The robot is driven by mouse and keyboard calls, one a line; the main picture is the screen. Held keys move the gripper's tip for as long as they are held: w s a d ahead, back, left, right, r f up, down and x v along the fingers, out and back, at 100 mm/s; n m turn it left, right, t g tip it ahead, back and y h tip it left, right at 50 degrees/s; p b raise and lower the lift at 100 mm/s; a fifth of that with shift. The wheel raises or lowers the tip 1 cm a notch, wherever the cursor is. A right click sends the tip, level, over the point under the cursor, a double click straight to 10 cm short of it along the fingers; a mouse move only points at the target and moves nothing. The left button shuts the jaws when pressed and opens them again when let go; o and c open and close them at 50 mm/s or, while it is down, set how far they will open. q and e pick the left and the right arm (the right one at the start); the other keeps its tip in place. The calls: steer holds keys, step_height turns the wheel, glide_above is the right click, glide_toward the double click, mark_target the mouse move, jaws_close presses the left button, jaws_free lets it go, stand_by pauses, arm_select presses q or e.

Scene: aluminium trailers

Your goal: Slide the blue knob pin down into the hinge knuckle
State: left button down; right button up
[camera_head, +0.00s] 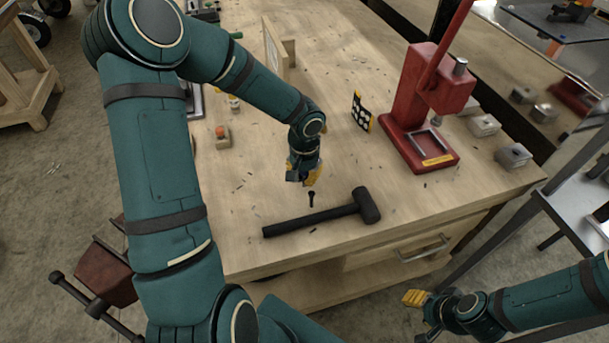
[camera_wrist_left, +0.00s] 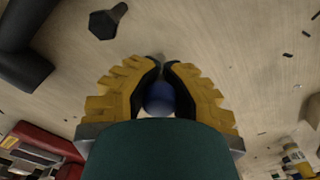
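My left gripper (camera_head: 304,172) is above the bench, just behind a black mallet. In the left wrist view, its yellow fingers (camera_wrist_left: 160,80) close around the round blue knob (camera_wrist_left: 159,98), with dark pads against both sides. The knob's pin is hidden beneath the knob or by the gripper. I cannot make out the hinge knuckle in either view. My right gripper (camera_head: 416,299) is at the lower right, off the bench, with yellow fingertips. Its opening does not show clearly.
The black mallet (camera_head: 310,219) lies near the bench's front edge, with a dark bolt (camera_head: 311,198) beside it. A red press (camera_head: 422,120) stands to the right, near a dotted card (camera_head: 361,111). Small dark scraps dot the wood.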

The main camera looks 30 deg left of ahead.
arm_select(q)
steer(key=shift+f, duration=0.25)
steer(key=c, duration=1.1)
jaws_free()
steer(key=shift+r, duration=0.1)
